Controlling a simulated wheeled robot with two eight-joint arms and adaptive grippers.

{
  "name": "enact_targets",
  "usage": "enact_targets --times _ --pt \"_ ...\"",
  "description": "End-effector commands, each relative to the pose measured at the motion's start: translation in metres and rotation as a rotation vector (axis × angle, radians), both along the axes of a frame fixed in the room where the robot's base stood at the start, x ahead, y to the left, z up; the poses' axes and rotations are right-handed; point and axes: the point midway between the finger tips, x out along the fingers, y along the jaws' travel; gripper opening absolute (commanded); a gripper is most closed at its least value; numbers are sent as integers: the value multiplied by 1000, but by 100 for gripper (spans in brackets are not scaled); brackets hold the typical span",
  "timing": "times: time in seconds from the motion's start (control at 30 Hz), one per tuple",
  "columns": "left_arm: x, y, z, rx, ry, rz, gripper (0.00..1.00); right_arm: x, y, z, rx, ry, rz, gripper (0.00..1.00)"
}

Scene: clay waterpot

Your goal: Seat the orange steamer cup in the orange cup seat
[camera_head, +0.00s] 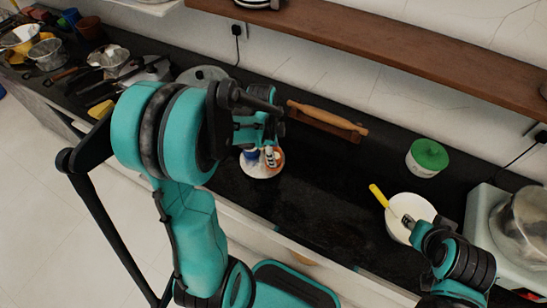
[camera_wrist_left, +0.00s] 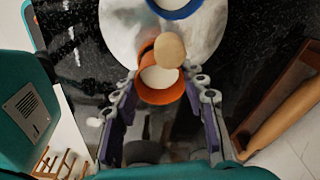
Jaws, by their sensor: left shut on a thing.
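The orange steamer cup (camera_wrist_left: 160,92) has a pale inside and sits between the fingers of my left gripper (camera_wrist_left: 162,108), which is shut on it. In the head view my left gripper (camera_head: 268,150) is over a white round tray (camera_head: 262,174). The tray also shows in the left wrist view (camera_wrist_left: 118,30). An orange edge (camera_wrist_left: 144,50), perhaps the orange cup seat, shows just beyond the cup, partly hidden by a tan disc (camera_wrist_left: 169,50). I cannot tell whether cup and seat touch. My right gripper (camera_head: 408,222) is beside a white bowl; its fingers are unclear.
A blue-rimmed round part (camera_wrist_left: 175,8) is on the tray. A rolling pin (camera_head: 328,118) lies behind. A green-lidded jar (camera_head: 427,157), the white bowl (camera_head: 400,208) with a yellow-handled utensil (camera_head: 378,196), and a metal pot (camera_head: 525,220) stand right. Dark counter between tray and bowl is clear.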

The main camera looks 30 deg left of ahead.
Motion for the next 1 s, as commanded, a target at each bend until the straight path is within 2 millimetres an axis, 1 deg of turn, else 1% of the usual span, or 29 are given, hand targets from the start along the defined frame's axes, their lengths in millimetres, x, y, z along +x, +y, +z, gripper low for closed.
enact_targets --times 0.03,0.1,0.33,0.47,0.5,0.53,0.57,0.87,0.97,1.0 --pt "0 0 -12 0 0 0 22 0 0 -8 0 0 0 35" --pt "0 0 -16 0 0 0 22 0 0 -9 0 0 0 35" --pt "0 0 -15 0 0 0 22 0 0 -7 0 0 0 35" --pt "0 0 -19 0 0 0 22 0 0 -12 0 0 0 35" --pt "0 0 -18 0 0 0 52 0 0 -10 0 0 0 35" --pt "0 0 -18 0 0 0 60 0 0 -10 0 0 0 35" --pt "0 0 -17 0 0 0 63 0 0 -10 0 0 0 35" --pt "0 0 -16 0 0 0 63 0 0 -9 0 0 0 35" --pt "0 0 -9 0 0 0 63 0 0 -4 0 0 0 35" --pt "0 1 -3 0 0 0 63 0 0 -1 0 0 0 35"
